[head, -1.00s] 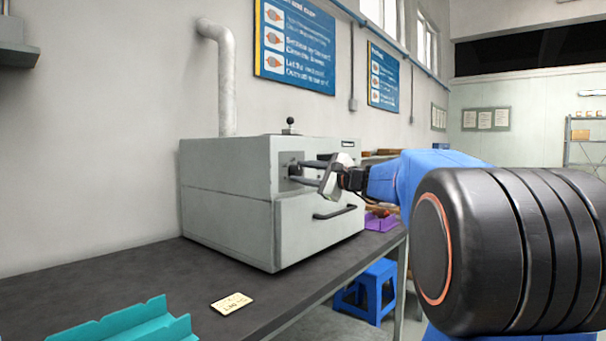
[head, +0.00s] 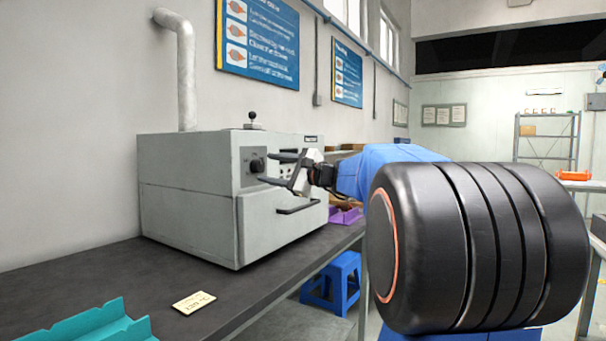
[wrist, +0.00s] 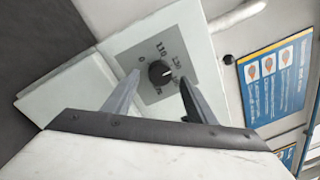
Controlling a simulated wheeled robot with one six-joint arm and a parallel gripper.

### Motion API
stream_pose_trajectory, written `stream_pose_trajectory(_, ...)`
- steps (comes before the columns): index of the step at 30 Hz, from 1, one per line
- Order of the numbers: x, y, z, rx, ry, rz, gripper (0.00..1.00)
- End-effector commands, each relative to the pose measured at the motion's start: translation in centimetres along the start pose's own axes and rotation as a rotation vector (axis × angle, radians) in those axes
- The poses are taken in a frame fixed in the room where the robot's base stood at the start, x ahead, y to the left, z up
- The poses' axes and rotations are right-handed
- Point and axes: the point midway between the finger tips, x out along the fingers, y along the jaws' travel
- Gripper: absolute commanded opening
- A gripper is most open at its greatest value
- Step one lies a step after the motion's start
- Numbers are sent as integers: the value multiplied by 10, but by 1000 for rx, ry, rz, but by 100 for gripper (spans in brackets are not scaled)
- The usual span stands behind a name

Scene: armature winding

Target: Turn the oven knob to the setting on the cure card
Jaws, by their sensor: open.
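The oven knob (head: 257,165) is a round black knob on the upper front of the grey oven (head: 185,205). In the wrist view the knob (wrist: 158,72) sits on a grey dial plate with 0, 110 and 130 readable; other labels are partly hidden. A light mark shows on its right side. My gripper (head: 263,169) is open in front of the knob, with one finger above and one below. In the wrist view my fingers (wrist: 160,80) stand either side of the knob, apparently without touching it. The cure card (head: 194,302) lies on the bench; its writing is too small to read.
A teal tray (head: 95,325) is at the near left of the dark bench (head: 90,270). The oven's door handle (head: 298,207) is below my gripper. A purple tray (head: 345,216) is beyond the oven, and a blue stool (head: 333,280) stands below the bench.

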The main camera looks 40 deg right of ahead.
Motion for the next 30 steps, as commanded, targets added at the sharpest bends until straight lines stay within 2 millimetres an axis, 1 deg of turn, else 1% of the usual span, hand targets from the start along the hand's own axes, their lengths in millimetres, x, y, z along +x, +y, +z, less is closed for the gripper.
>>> stream_pose_trajectory(1,-9,-1,0,-1,2,-2,51)
stream_pose_trajectory(6,-37,0,-1,-1,4,-2,51)
stream_pose_trajectory(18,-96,0,-1,-1,3,-2,51)
stream_pose_trajectory(24,-122,0,-1,0,4,-1,51)
stream_pose_trajectory(30,-141,0,-1,0,2,-1,51)
